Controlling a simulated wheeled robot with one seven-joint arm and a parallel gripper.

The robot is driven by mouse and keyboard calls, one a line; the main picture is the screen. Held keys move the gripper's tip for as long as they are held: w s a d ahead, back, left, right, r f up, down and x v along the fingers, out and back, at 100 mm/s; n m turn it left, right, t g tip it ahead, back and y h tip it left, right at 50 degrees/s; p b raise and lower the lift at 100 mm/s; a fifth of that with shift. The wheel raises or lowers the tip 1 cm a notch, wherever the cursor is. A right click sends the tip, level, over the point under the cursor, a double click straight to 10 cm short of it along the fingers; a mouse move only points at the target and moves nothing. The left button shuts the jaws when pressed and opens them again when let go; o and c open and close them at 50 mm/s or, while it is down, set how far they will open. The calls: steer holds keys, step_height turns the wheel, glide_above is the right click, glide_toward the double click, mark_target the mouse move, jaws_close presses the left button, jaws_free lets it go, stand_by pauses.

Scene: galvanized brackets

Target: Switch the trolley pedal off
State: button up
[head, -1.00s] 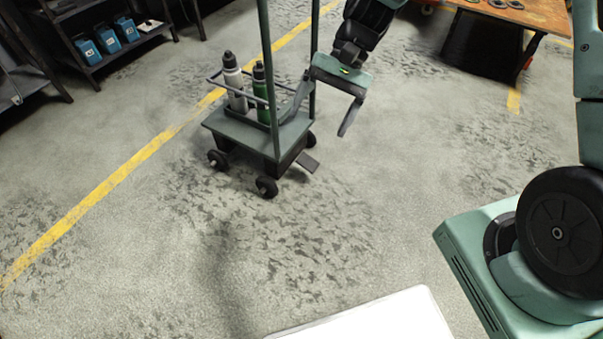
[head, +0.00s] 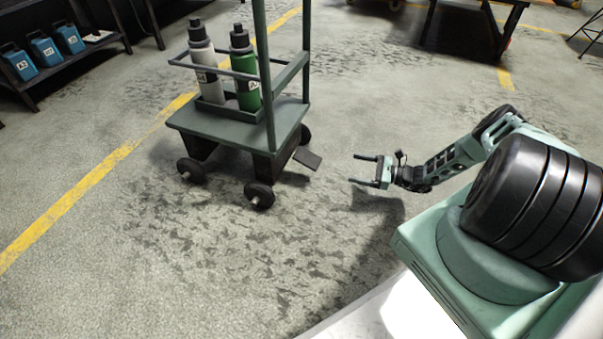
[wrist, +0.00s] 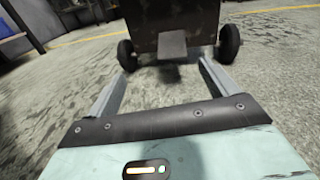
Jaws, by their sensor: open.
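The trolley (head: 225,130) stands left of centre in the head view, a dark green wheeled cart with upright posts. Its pedal (head: 307,158) is a small dark flat plate sticking out low at the trolley's right end. In the wrist view the pedal (wrist: 173,44) shows between my fingers, ahead of them, in front of the trolley's dark end panel (wrist: 172,22). My gripper (head: 361,170) is open and empty, low and to the right of the pedal, with its fingers pointing towards it. A gap of floor lies between the fingertips and the pedal.
A grey-white bottle (head: 206,65) and a green bottle (head: 245,70) stand on the trolley. A shelf (head: 75,68) with blue boxes is at the upper left. A dark table (head: 470,20) stands at the back right. The floor around the trolley is clear.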

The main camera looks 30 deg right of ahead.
step_height(320, 180, down, 4)
steer(key=d+m+t+h, duration=0.1)
steer(key=m+t, duration=0.1)
steer(key=b, duration=0.7)
glide_toward(315, 162)
steer(key=x, duration=1)
steer(key=shift+w+f, duration=0.1)
steer(key=shift+f, duration=0.25)
steer(key=shift+p, duration=0.3)
steer(key=c, duration=1.4)
steer(key=shift+r, duration=0.1)
